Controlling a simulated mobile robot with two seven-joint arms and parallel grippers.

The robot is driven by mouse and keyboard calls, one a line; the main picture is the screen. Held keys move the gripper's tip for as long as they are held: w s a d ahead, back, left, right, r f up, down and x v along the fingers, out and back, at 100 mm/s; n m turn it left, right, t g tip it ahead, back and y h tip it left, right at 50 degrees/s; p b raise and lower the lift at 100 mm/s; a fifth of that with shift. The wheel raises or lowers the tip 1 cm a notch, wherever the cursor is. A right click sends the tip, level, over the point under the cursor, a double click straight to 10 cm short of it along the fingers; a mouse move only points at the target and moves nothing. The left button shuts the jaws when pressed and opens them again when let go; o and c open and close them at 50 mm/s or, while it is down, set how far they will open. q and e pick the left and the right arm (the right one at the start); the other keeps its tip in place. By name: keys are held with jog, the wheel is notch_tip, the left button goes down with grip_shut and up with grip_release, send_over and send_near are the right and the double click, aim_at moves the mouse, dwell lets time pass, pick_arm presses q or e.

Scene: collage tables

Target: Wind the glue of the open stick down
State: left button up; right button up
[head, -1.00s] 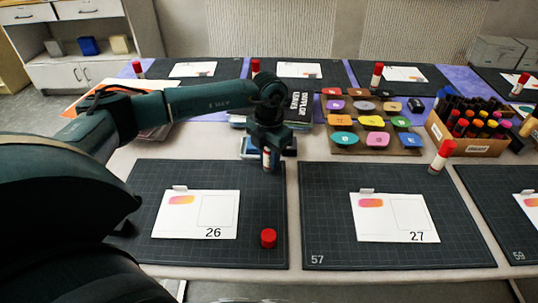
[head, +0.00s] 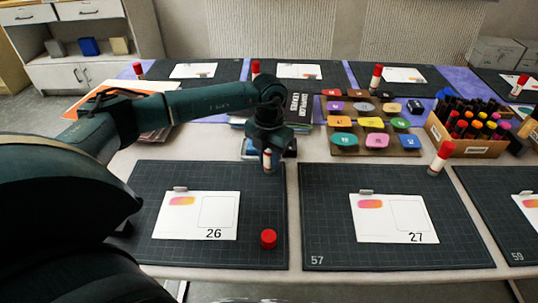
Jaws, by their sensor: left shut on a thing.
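The open glue stick (head: 267,160) is a small white tube with a dark band, above the back right corner of the mat with card 26. My left gripper (head: 268,150) points down and is shut on it; the fingers and the tube's top are mostly hidden by the wrist. I cannot see how far the glue stands out. A red cap (head: 268,239) stands alone on the same mat, at its front right. My right gripper is not in view.
Card 26 (head: 196,215) and card 27 (head: 388,217) lie on dark mats. A capped glue stick (head: 440,158) stands at the right. Colored pads (head: 373,124), a marker box (head: 470,146) and books (head: 299,107) stand behind. The mat around card 27 is mostly clear.

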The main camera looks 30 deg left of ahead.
pick_arm(q)
jog(key=shift+n, duration=0.9)
jog(key=n+p, duration=0.1)
jog(key=n, duration=0.1)
jog(key=shift+s+n+p, duration=0.1)
jog(key=shift+n+p, duration=0.2)
jog(key=shift+n, duration=0.8)
jog(key=shift+n+p, duration=0.75)
jog(key=shift+n, duration=0.95)
jog(key=shift+r+n+p, duration=0.1)
jog(key=shift+n+p, duration=0.7)
jog(key=shift+n, duration=0.2)
jog(key=shift+n+p, duration=0.3)
jog(key=shift+n, duration=0.5)
jog(key=shift+n+p, duration=0.5)
jog(key=shift+n, duration=0.2)
jog(key=shift+n+p, duration=0.5)
jog(key=shift+n, duration=0.6)
jog(key=n+p, duration=0.1)
jog(key=n, duration=0.1)
jog(key=shift+n+p, duration=0.3)
jog(key=shift+p, duration=0.1)
jog(key=shift+f+n, duration=0.2)
jog(key=shift+n, duration=0.4)
jog(key=shift+r+p, duration=0.1)
jog(key=shift+p, duration=0.3)
